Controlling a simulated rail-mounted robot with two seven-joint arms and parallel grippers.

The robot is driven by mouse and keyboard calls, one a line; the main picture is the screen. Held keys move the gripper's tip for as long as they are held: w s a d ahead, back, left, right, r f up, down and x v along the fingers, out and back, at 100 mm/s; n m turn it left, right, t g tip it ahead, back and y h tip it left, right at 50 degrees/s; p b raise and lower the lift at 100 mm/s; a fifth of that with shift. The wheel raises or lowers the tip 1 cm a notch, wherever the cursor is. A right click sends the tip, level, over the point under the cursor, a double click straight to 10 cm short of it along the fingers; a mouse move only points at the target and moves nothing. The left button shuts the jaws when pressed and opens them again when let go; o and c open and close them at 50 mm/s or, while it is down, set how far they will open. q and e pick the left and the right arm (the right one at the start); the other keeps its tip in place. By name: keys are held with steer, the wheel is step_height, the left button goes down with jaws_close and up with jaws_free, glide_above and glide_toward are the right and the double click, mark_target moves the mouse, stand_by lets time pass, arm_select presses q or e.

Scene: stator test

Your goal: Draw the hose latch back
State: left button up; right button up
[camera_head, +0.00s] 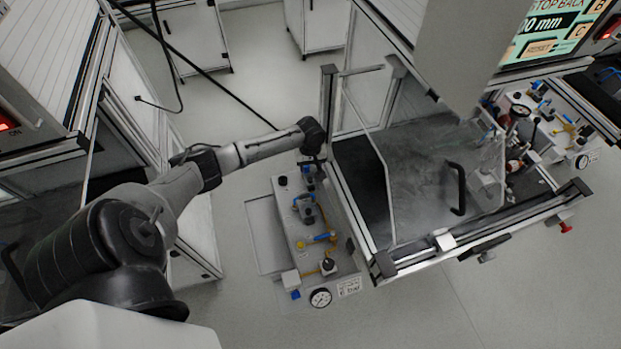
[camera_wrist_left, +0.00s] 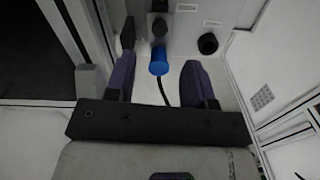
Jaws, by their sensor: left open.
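My left gripper (camera_head: 313,162) is at the far end of the white panel (camera_head: 290,250) with fittings, seen in the head view. In the left wrist view the left gripper (camera_wrist_left: 159,52) is open, its two dark purple fingers apart. A blue cylindrical piece (camera_wrist_left: 158,62) with a black fitting (camera_wrist_left: 159,27) beyond it shows between the fingers, with a visible gap to each. I cannot tell whether this blue piece is the hose latch. A dark hose (camera_wrist_left: 163,92) runs from it toward the gripper base. My right gripper is not in view.
A round gauge (camera_head: 320,298) and a yellow fitting with a blue handle (camera_head: 322,237) are at the near part of the panel. A framed enclosure with clear walls (camera_head: 384,190) stands close on the right. Open floor (camera_head: 235,110) lies behind the arm.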

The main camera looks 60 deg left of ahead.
mark_target(310, 179)
arm_select(q)
step_height(310, 179, down, 8)
steer(key=shift+r+b, duration=0.25)
steer(key=shift+b, duration=0.5)
steer(key=shift+f, duration=0.15)
steer(key=shift+c, duration=0.3)
jaws_close()
